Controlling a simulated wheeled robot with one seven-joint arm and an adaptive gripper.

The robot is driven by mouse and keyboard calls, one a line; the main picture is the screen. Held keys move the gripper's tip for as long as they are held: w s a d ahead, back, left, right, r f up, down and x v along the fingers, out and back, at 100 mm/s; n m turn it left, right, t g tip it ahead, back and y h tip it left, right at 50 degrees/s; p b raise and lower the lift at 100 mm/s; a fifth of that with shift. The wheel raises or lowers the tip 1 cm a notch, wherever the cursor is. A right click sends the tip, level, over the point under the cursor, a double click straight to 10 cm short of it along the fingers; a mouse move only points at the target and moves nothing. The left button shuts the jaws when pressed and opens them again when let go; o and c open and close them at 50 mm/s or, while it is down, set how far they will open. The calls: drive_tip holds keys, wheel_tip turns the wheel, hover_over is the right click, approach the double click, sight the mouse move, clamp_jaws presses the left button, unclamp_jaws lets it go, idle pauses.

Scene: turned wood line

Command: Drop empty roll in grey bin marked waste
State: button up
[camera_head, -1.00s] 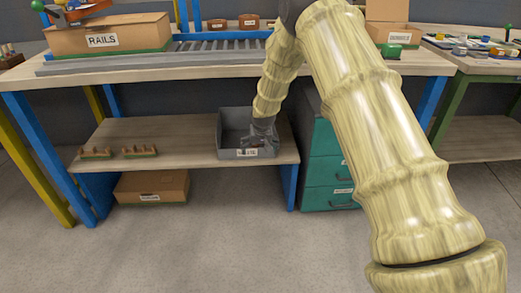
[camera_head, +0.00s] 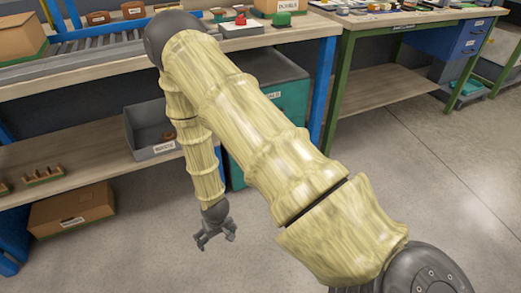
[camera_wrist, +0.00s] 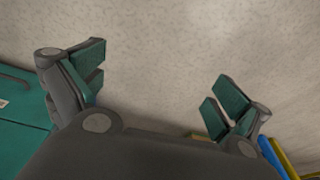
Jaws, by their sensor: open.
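The grey bin (camera_head: 153,150) with a white label, which looks like "WASTE", stands on the lower shelf of the workbench. A small brown round item (camera_head: 169,136) lies inside it; it may be the roll, but it is partly hidden by my arm. My gripper (camera_head: 214,240) hangs below and to the right of the bin, in front of the shelf and over the floor. It is open and empty. In the wrist view my gripper (camera_wrist: 160,95) has its fingers wide apart with only bare floor between them.
A teal drawer cabinet (camera_head: 268,105) stands right of the bin. Brown notched wooden pieces (camera_head: 43,175) sit on the shelf (camera_head: 95,147); a cardboard box (camera_head: 72,210) is below. Another bench (camera_head: 365,100) stands to the right. The floor (camera_head: 420,180) at the front right is clear.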

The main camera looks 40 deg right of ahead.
drive_tip(key=s+a+n+g, duration=0.1)
drive_tip(key=s+g, duration=0.1)
drive_tip(key=s, duration=2.5)
drive_tip(key=shift+a+f, duration=0.25)
drive_tip(key=shift+a, duration=0.15)
drive_tip(key=shift+s+r, duration=0.1)
wheel_tip(320, 180, up, 27)
drive_tip(key=p, duration=2.7)
drive_tip(key=shift+r+p, duration=0.15)
drive_tip(key=shift+p, duration=0.15)
